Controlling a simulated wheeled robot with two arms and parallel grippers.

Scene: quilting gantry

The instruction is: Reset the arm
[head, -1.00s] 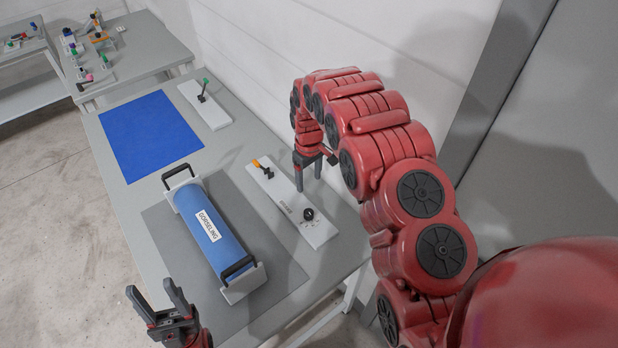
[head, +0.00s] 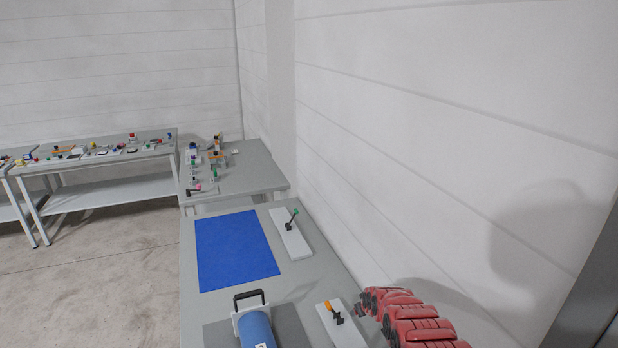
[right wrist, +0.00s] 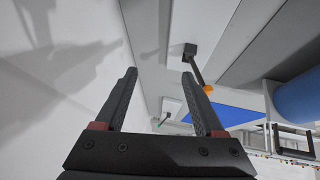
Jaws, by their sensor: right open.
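My right arm (head: 405,318) shows at the bottom of the head view, bent beside the wall at the table's right side. The same lever (head: 337,317) stands on a white plate (head: 347,334) in the head view. My left gripper is out of both views.
A blue roll (head: 255,331) with a black handle lies on the table's grey mat. A flat blue sheet (head: 237,250) and a green-tipped lever (head: 291,218) on another white plate (head: 290,241) are farther back. The wall (head: 450,150) runs close along the right.

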